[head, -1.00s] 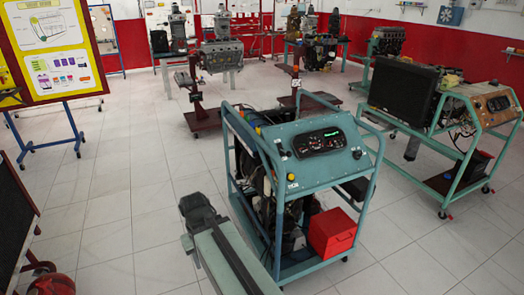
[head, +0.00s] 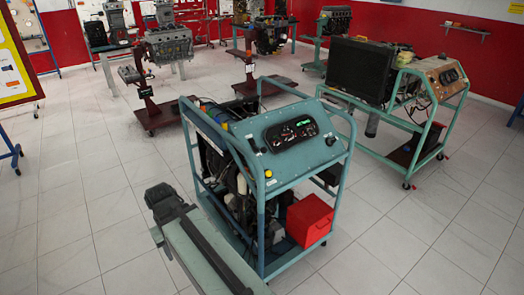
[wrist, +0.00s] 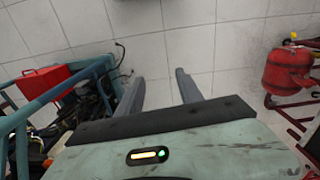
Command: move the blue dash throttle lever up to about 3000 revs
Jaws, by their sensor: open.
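The teal engine trainer (head: 262,232) stands in the middle of the head view. Its sloped top carries a black gauge dash (head: 291,132). A small dark knob or lever shows on each side of the gauges. I cannot make out which control is the blue throttle lever. My gripper (wrist: 159,88) is open and empty in the wrist view, over bare floor, with the trainer's frame (wrist: 60,98) to its left. In the head view my arm (head: 205,252) lies in front and left of the trainer, apart from the dash; its fingers are not distinguishable there.
A red box (head: 308,220) sits low in the trainer's frame. A red fire extinguisher (wrist: 288,70) is at the right of the wrist view. Another trainer with a radiator (head: 360,68) stands behind right. Other engine stands line the back. Tiled floor is open left and right.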

